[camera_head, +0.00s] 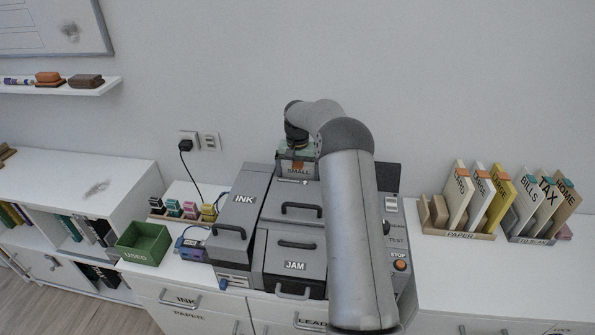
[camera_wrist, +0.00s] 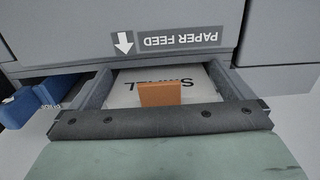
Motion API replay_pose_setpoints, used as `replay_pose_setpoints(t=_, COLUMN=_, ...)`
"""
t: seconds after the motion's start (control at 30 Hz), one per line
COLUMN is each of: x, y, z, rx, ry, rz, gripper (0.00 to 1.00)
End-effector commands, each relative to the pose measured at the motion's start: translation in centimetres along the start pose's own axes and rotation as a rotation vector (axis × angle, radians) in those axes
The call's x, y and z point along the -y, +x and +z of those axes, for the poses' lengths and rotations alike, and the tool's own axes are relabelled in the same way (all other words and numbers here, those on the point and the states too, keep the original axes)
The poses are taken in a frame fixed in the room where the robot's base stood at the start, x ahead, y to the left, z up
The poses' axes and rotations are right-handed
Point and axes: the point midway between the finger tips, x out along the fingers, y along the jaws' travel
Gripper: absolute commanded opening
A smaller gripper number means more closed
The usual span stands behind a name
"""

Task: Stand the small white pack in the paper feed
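The small white pack, lettered SMALL and with an orange tab, stands in the paper feed (camera_head: 283,167) at the back of the grey printer. In the wrist view the pack (camera_wrist: 130,82) sits between the side walls of the paper feed (camera_wrist: 97,92), below the PAPER FEED label (camera_wrist: 168,42). Its orange tab (camera_wrist: 162,93) faces me. My gripper (camera_wrist: 160,121) shows as a dark bar with screws and a green part right at the tab. Only one side of it shows, so I cannot tell whether it grips the pack. My arm hides part of the printer.
A paper rack (camera_head: 458,234) with white and yellow packs stands at right, beside a rack of lettered folders (camera_head: 530,240). Left of the printer are a green USED bin (camera_head: 144,243), ink cartridges (camera_head: 190,209) and a blue box (camera_head: 193,245). The left cabinet top is mostly clear.

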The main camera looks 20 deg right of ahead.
Motion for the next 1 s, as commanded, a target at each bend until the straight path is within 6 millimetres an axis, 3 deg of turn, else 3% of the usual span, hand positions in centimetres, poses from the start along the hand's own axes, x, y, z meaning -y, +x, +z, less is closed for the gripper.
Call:
replay_pose_setpoints(t=0.23, x=0.0, y=-0.2, z=0.0, rx=0.0, ry=0.0, rz=0.0, gripper=1.0)
replay_pose_setpoints(t=0.37, x=0.0, y=-1.4, z=-0.1, rx=-0.005, ry=0.0, rz=-0.001, gripper=1.0)
replay_pose_setpoints(t=1.0, x=0.1, y=-15.5, z=-0.1, rx=-0.004, ry=0.0, rz=-0.001, gripper=1.0)
